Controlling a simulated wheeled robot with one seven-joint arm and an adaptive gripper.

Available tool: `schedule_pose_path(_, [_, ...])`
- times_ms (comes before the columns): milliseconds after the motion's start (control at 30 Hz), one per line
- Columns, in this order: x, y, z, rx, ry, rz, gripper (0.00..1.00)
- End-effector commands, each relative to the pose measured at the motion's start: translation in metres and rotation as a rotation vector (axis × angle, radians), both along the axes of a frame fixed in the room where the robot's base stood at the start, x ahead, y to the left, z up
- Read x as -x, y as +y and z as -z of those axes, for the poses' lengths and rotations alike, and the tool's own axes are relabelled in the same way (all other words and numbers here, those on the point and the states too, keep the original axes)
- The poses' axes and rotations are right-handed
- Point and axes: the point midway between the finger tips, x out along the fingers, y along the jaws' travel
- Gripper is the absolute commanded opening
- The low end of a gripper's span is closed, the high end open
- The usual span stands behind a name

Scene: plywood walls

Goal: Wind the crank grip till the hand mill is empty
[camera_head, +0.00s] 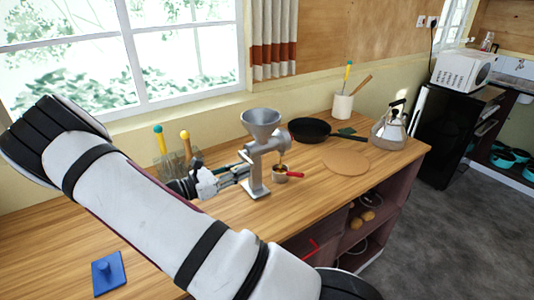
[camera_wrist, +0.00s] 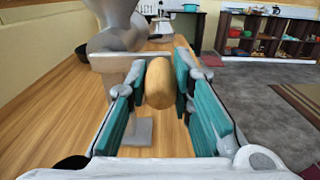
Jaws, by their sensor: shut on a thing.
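The grey metal hand mill (camera_head: 256,168) stands upright on the wooden counter, with its funnel hopper (camera_head: 261,122) on top. I cannot see into the hopper well enough to tell what it holds. My gripper (camera_head: 240,170) reaches the mill from the left. In the wrist view my gripper (camera_wrist: 160,76) is shut on the wooden crank grip (camera_wrist: 158,84), which lies between the teal finger pads. The grip is hidden by the fingers in the head view. A small cup (camera_head: 279,174) with a red handle (camera_head: 295,175) stands by the mill's foot, below its spout.
A black frying pan (camera_head: 310,130), a round wooden board (camera_head: 345,161) and a kettle (camera_head: 389,132) are to the right. A utensil pot (camera_head: 342,107) stands near the wall. The left counter is mostly clear.

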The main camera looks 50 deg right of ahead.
Motion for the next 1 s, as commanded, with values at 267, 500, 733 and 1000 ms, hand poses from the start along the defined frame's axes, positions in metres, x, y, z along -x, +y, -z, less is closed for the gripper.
schedule_pose_path(267, [-0.008,0.004,-0.025,-0.006,-0.005,-0.013,0.0])
schedule_pose_path(500, [-0.014,0.0,-0.038,-0.006,-0.004,-0.01,0.0])
schedule_pose_path(733, [-0.022,-0.005,-0.055,-0.004,-0.001,-0.006,0.0])
schedule_pose_path(1000, [-0.033,-0.013,-0.065,0.001,-0.003,0.001,0.0])
